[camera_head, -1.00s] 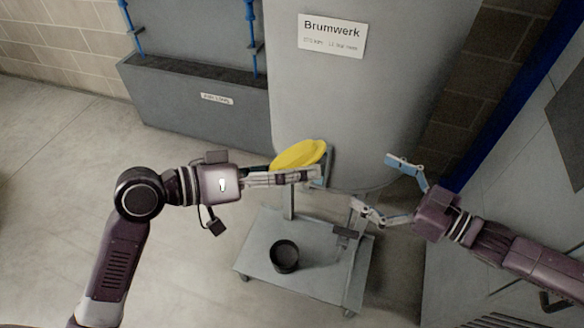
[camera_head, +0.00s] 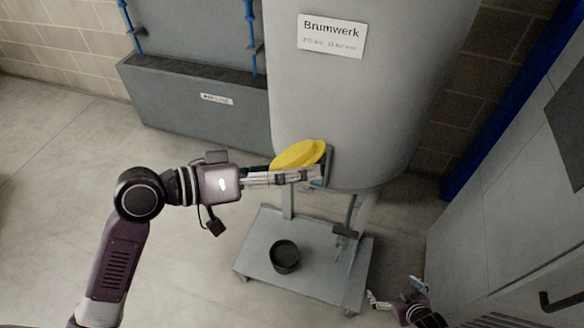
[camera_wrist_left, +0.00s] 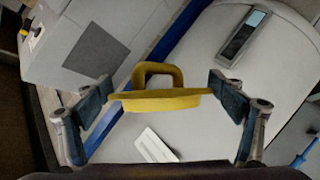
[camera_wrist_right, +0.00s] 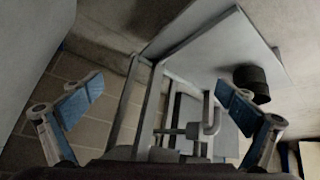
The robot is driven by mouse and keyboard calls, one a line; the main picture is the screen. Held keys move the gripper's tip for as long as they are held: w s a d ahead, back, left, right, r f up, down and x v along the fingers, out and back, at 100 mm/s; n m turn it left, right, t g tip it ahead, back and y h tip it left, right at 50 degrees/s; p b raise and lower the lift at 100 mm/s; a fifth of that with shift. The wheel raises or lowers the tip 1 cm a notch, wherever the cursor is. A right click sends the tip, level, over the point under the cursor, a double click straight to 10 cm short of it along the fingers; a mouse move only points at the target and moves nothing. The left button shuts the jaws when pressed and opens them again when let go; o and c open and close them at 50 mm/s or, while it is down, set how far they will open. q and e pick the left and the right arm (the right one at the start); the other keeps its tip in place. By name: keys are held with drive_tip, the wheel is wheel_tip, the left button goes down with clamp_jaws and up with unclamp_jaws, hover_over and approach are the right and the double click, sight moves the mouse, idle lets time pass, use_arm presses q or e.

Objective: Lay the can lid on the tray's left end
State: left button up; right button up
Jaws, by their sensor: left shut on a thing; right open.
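The yellow can lid (camera_head: 297,155) with a raised loop handle is held by my left gripper (camera_head: 312,175), in front of the big grey tank. In the left wrist view the lid (camera_wrist_left: 165,100) sits between the two fingers. A grey flat platform (camera_head: 265,240), which I take to be the tray, stands below the lid, near the floor. A black round cup (camera_head: 284,257) stands on it; the cup also shows in the right wrist view (camera_wrist_right: 252,82). My right gripper (camera_head: 396,291) is open and empty, low at the platform's right.
The grey tank (camera_head: 360,100) labelled Brumwerk rises behind the platform. A grey trough (camera_head: 195,110) with blue posts stands at the back left. A grey cabinet (camera_head: 510,210) with a dark handle is at the right. The floor at the left is clear.

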use_arm(q)
drive_tip(key=shift+a+f, duration=0.15)
drive_tip(key=shift+a, duration=0.25)
drive_tip(key=s+a+n+t, duration=0.1)
drive_tip(key=a, duration=0.8)
drive_tip(key=s+a+n+t+y, duration=0.1)
drive_tip(key=s+a, duration=0.1)
drive_tip(key=a, duration=0.6)
drive_tip(key=shift+s+a+f, duration=0.2)
drive_tip(key=shift+s+a, duration=0.05)
drive_tip(key=shift+a, duration=0.1)
use_arm(e)
drive_tip(key=s+a+f+g, duration=0.2)
drive_tip(key=s+a+f, duration=0.1)
drive_tip(key=s, duration=0.7)
drive_tip(key=s+a+f+g, duration=0.2)
drive_tip(key=s+f, duration=0.3)
drive_tip(key=s, duration=0.5)
drive_tip(key=s+a+f+m+g, duration=0.1)
drive_tip(key=s+a+f+g, duration=0.2)
drive_tip(key=s, duration=0.7)
wheel_tip(320, 180, down, 2)
drive_tip(key=shift+s+a+f+h, duration=0.1)
drive_tip(key=shift+s+a+h, duration=0.1)
drive_tip(key=shift+a+h, duration=0.1)
use_arm(q)
drive_tip(key=shift+f, duration=0.1)
use_arm(e)
drive_tip(key=shift+d, duration=0.1)
